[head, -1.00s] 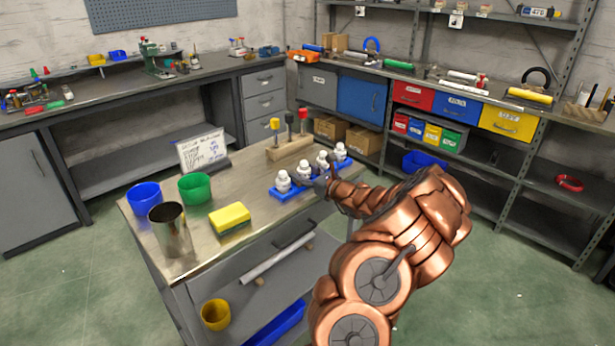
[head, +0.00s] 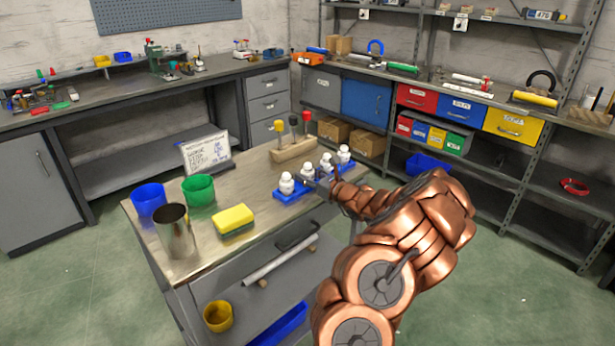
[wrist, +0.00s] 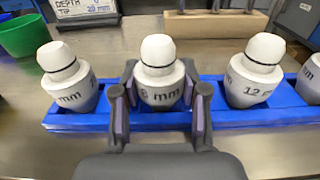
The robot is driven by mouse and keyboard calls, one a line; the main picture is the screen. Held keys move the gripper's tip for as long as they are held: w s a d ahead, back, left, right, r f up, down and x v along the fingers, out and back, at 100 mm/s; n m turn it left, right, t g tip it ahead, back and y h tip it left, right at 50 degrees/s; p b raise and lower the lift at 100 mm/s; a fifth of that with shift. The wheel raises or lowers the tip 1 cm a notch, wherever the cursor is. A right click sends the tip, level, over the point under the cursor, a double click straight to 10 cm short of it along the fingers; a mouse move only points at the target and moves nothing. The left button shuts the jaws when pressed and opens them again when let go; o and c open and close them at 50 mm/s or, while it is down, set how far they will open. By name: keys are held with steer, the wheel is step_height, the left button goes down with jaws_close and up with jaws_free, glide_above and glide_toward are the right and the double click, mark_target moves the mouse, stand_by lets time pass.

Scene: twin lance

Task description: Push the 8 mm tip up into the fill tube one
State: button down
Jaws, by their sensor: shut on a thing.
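I cannot pick out fill tube one in either view.
White tips stand close on both sides, one marked 12 (wrist: 257,72). A wooden block with coloured-top tools (head: 294,150) is behind the rack. A sponge (head: 233,220), cups and a steel beaker (head: 175,232) stand to the left. A pale tube (head: 280,260) lies on the lower shelf.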

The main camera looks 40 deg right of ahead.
mark_target(307, 164)
steer(key=shift+r+p, duration=1.45)
steer(key=shift+r, duration=1.1)
steer(key=shift+a, duration=0.1)
